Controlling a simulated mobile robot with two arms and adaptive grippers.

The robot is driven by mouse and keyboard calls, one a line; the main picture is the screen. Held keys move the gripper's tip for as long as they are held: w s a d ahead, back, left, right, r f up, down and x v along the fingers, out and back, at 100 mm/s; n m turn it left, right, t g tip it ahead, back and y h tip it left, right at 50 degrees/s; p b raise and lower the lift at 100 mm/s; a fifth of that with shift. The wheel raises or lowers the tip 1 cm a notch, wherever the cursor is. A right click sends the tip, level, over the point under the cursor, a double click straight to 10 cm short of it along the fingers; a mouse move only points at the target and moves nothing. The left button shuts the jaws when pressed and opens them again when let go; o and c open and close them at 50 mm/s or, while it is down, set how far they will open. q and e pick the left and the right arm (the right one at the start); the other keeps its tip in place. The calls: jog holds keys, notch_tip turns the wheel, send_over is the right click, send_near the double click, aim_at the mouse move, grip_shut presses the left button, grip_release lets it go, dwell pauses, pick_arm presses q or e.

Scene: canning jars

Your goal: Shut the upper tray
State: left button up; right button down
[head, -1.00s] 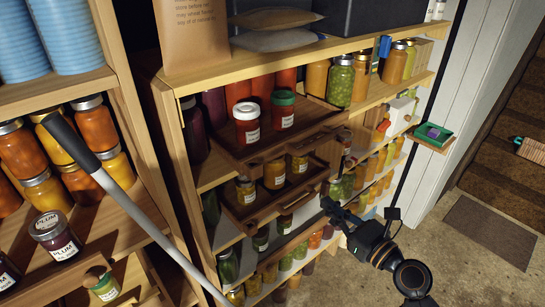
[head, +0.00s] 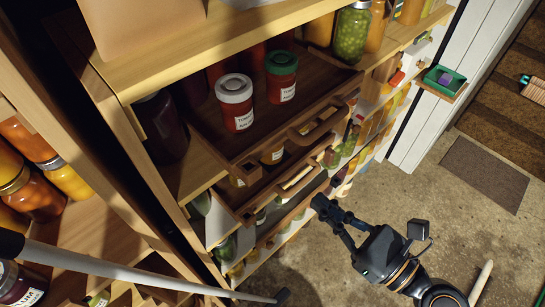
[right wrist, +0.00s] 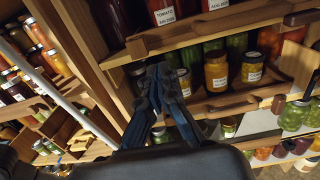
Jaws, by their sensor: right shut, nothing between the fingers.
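In the right wrist view the upper tray's front (right wrist: 222,22) runs across the top. A lower tray (right wrist: 222,103) with small yellow jars also stands out beneath it. My right gripper (head: 319,203) is shut and empty, in front of and below the trays. In the right wrist view its fingers (right wrist: 159,72) overlap the lower tray's left end; contact cannot be told. My left gripper is out of view.
A grey pole with a black tip (head: 160,270) crosses the lower left. A shelf of jars (head: 35,195) stands at left. A green box on a small ledge (head: 444,80) juts out at right. The floor (head: 400,175) right of the shelves is open, with a mat (head: 484,174) beyond.

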jog(key=p, duration=0.1)
send_near(263, 154)
jog(key=x, duration=0.6)
jog(key=shift+w+d+r, duration=0.1)
jog(key=shift+r, duration=0.05)
jog(key=shift+w+a+p, duration=0.3)
jog(key=shift+a, duration=0.05)
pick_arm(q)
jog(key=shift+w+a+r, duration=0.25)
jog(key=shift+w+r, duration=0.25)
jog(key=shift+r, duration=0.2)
